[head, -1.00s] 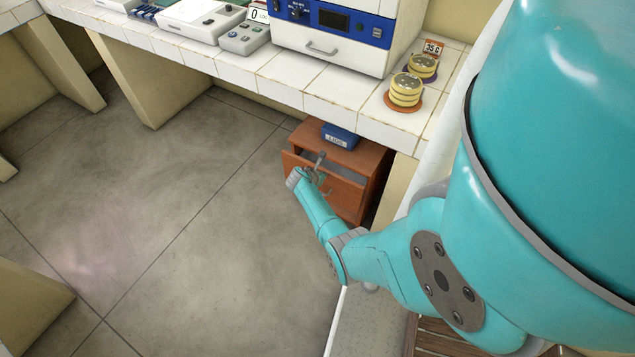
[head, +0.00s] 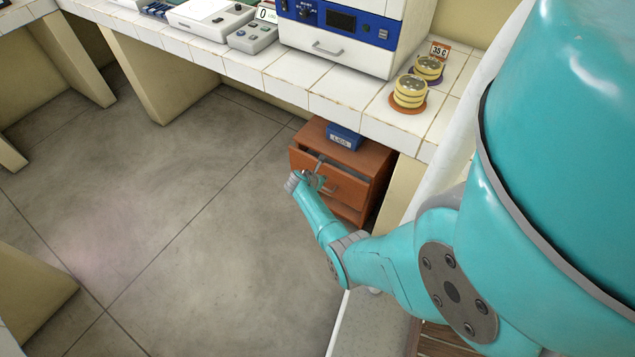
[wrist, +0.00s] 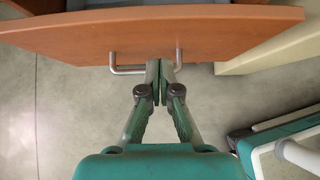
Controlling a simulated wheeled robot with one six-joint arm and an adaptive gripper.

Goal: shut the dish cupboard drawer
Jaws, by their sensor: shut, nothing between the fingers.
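The dish cupboard (head: 352,153) is a small brown wooden cabinet under the tiled bench. Its upper drawer (head: 340,189) is slightly open, with a narrow dark gap behind its front. In the wrist view the drawer front (wrist: 215,30) spans the top, with a strip of the grey inside above it. The metal bar handle (wrist: 126,70) hangs along its lower part. My gripper (wrist: 156,68) is shut and empty. Its fingertips are at the drawer front, between the handle's two posts and covering part of the bar. In the head view my gripper (head: 316,176) partly hides the drawer's left side.
A blue labelled box (head: 342,138) sits on the cupboard top. Stacked yellow-rimmed dishes (head: 410,92) and a white and blue incubator (head: 340,45) stand on the bench (head: 345,107) above. A bench leg (head: 402,193) is close on the cupboard's right. The floor (head: 180,190) at left is clear.

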